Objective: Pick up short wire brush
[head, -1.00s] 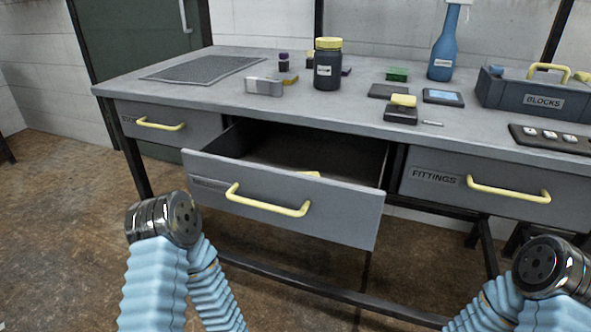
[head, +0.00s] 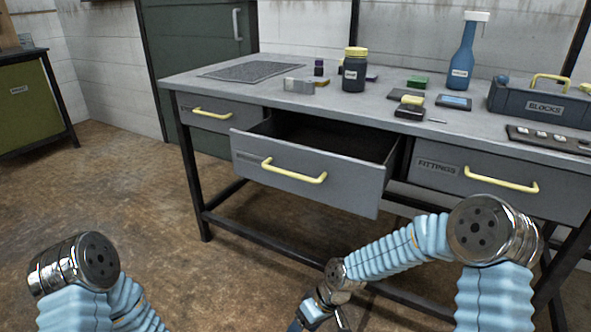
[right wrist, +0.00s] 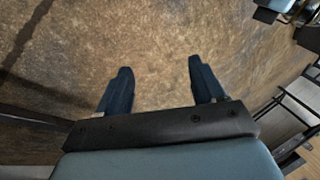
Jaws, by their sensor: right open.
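I cannot clearly make out a short wire brush in either view. The middle drawer (head: 300,187) of the grey workbench is pulled open; its visible interior is dark and looks empty, with the part behind its front panel hidden. My right gripper (right wrist: 160,66) is open and empty in the right wrist view, with its two dark blue fingers apart above the brown floor. In the head view my right forearm reaches low in front of the bench, below the open drawer. My left arm shows at the bottom left, but its gripper is out of view.
The bench top (head: 240,92) holds a dark jar (head: 354,74), a blue bottle (head: 462,62), a BLOCKS toolbox (head: 535,103), a mesh mat (head: 247,70) and small blocks. A FITTINGS drawer (head: 470,176) is shut. A green cabinet (head: 30,108) stands left. Open floor lies in front.

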